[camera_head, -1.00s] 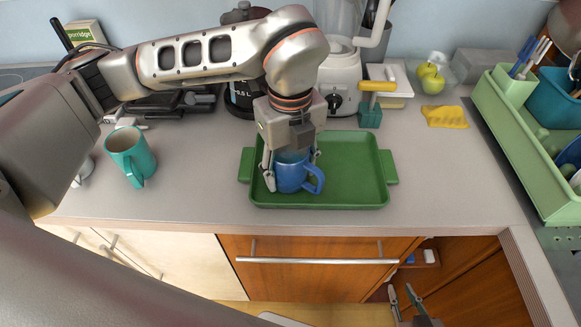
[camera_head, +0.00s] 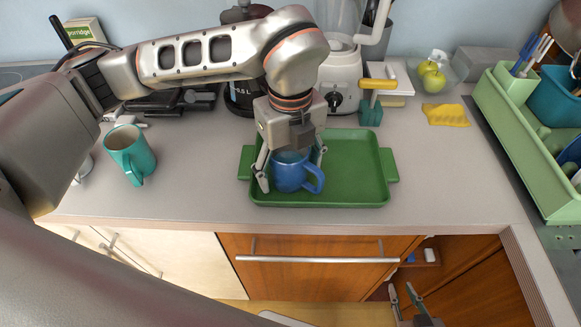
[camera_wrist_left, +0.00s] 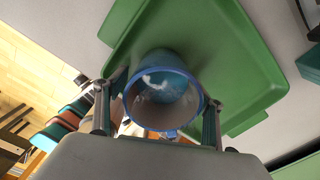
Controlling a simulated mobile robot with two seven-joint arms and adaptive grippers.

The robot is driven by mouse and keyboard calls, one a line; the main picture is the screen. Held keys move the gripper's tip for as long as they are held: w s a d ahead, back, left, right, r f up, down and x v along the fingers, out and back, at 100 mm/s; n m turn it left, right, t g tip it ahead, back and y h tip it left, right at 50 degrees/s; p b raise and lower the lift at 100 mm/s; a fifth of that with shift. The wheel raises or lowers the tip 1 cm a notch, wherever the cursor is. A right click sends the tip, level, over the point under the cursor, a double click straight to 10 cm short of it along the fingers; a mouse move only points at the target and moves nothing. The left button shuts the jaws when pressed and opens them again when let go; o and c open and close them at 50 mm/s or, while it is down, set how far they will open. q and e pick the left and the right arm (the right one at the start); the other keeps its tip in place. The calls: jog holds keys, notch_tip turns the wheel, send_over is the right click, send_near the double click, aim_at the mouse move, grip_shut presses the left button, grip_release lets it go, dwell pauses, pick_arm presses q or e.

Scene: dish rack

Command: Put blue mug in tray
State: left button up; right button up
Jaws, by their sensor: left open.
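The blue mug (camera_head: 293,174) stands upright in the left part of the green tray (camera_head: 350,170), its handle toward the front right. My left gripper (camera_head: 291,178) is open above and around the mug, with one finger on each side. In the left wrist view the mug (camera_wrist_left: 163,92) shows from above between the two spread fingers (camera_wrist_left: 160,118), with the tray (camera_wrist_left: 225,50) under it. My right gripper (camera_head: 404,300) shows at the bottom edge, low in front of the counter, with its two fingers apart and nothing between them.
A teal mug (camera_head: 131,152) stands on the counter to the left. A green dish rack (camera_head: 515,140) is at the far right. The tray's right half is empty.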

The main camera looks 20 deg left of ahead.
pick_arm(q)
notch_tip(320, 180, up, 12)
dwell(0.5)
dwell(0.3)
grip_shut()
dwell(0.9)
notch_tip(320, 180, up, 12)
jog(key=p, duration=0.6)
dwell(1.0)
